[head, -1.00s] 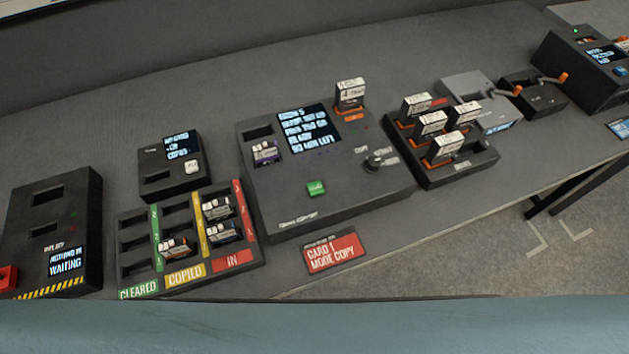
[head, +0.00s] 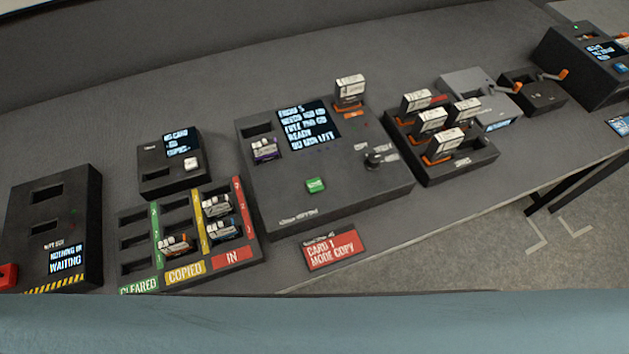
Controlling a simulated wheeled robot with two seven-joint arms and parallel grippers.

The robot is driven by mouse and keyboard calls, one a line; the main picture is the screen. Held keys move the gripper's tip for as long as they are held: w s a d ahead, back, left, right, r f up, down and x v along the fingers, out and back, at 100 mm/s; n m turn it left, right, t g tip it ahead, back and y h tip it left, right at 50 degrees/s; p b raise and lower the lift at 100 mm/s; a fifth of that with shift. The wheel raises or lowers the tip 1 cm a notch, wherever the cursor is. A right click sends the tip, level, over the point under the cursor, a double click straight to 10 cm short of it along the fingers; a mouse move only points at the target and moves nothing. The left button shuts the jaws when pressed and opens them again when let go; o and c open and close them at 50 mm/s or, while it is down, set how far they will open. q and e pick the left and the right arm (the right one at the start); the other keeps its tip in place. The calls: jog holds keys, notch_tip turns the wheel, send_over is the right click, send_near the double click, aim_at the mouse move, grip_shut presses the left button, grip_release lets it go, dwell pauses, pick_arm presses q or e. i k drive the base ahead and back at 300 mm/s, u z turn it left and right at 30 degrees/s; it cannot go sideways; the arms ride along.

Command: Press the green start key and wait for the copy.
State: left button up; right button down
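The green start key (head: 316,186) sits on the top face of the dark copier box (head: 342,203) in the middle of the table. Nothing touches the key. The copier's screen (head: 308,125) is lit; its small text is blurred, but one line appears to read "READY". A card with a purple edge (head: 264,148) stands in the copier's left slot. A white-labelled cartridge (head: 349,90) stands upright at its back right. A dark knob (head: 378,157) is on its right side. Neither of my grippers is in view.
A red sign (head: 331,251) reads "CARD 1 MODE COPY". A sorting tray (head: 232,257) with cards stands left, a rack (head: 462,168) of several cartridges right. A small screen box (head: 170,166) and a "WAITING" box (head: 60,213) stand farther left. Grey table is bare behind the copier.

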aim_at(316, 186)
jog(key=u, duration=0.75)
jog(key=k, duration=0.6)
jog(key=z, duration=0.15)
